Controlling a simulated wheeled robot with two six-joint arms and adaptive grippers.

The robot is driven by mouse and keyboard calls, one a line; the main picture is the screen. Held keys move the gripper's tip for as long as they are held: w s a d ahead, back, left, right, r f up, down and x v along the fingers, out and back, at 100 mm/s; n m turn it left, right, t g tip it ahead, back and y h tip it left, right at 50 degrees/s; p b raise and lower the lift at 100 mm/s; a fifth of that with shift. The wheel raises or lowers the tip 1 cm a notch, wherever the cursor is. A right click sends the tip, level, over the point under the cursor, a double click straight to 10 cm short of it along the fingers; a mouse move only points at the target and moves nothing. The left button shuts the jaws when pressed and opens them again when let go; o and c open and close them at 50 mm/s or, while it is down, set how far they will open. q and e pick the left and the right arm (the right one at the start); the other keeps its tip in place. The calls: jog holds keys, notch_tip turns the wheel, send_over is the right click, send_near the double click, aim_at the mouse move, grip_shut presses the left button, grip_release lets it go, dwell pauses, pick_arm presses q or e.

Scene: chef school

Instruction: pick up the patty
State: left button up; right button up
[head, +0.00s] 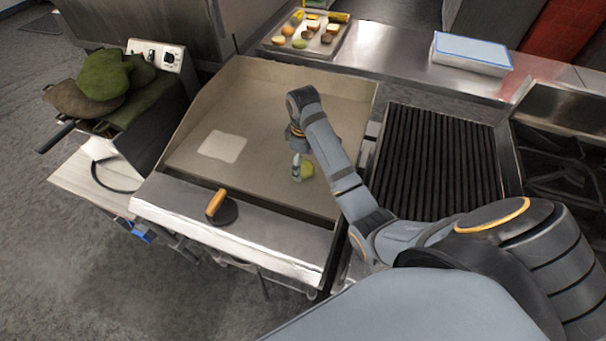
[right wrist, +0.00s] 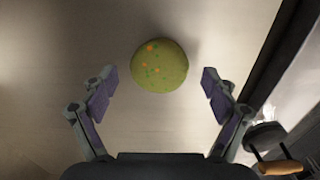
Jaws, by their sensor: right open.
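The patty (right wrist: 159,66) is a round green disc with orange and bright green specks, lying on the flat griddle. In the head view the patty (head: 307,169) shows small and yellow-green, partly hidden by my right gripper (head: 297,168), which points down just beside it. In the right wrist view my right gripper (right wrist: 160,90) is open and empty, with its fingers apart on either side below the patty. The patty appears just beyond the fingertips, and they do not touch it. My left gripper is not in view.
The griddle (head: 262,105) has raised walls and a pale square (head: 222,146) on it. A press with a wooden handle (head: 216,203) sits at its front ledge. A ribbed grill (head: 436,155) stands to the right. A food tray (head: 307,38) and white container (head: 472,52) are behind.

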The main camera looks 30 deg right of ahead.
jog(key=shift+w+f, duration=0.1)
jog(key=shift+f, duration=0.6)
jog(key=shift+r, duration=0.15)
jog(key=shift+c, duration=1)
jog(key=c, duration=1.2)
